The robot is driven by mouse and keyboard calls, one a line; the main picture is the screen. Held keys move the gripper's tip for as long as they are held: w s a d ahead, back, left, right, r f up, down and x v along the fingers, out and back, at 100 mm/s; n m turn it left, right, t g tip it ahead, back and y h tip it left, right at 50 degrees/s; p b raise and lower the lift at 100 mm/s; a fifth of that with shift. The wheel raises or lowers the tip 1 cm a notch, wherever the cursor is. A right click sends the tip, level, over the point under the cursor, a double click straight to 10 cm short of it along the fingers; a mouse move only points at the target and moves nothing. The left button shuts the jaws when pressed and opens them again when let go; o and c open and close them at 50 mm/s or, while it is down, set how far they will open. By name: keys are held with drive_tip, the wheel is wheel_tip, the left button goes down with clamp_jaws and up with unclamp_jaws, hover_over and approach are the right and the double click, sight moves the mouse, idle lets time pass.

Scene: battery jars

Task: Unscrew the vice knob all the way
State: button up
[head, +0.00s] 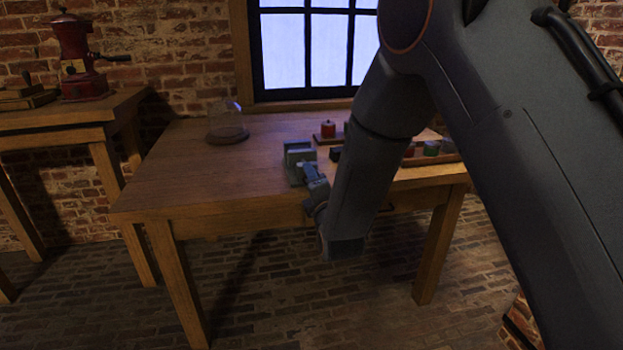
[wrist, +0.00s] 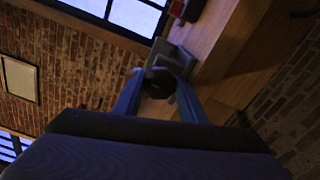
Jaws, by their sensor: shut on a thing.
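The grey-green vice (head: 298,160) stands on the wooden table near its front edge, and its body also shows in the wrist view (wrist: 174,58). The dark round vice knob (wrist: 158,83) sits at the near end of the vice, between my fingers. My gripper (wrist: 158,92) is shut on the knob, with one bluish finger on each side of it. In the head view my gripper (head: 316,182) reaches to the front of the vice, and the knob is hidden there by the fingers.
The wooden table (head: 190,175) has a glass dome on a base (head: 228,125) at the back left. A red jar (head: 328,130) stands behind the vice. Several small jars in a wooden tray (head: 445,158) lie to the right, partly behind my arm. The table's left part is clear.

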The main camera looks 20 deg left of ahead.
idle(0.4)
drive_tip(key=o, duration=1.1)
drive_tip(key=shift+c, duration=0.2)
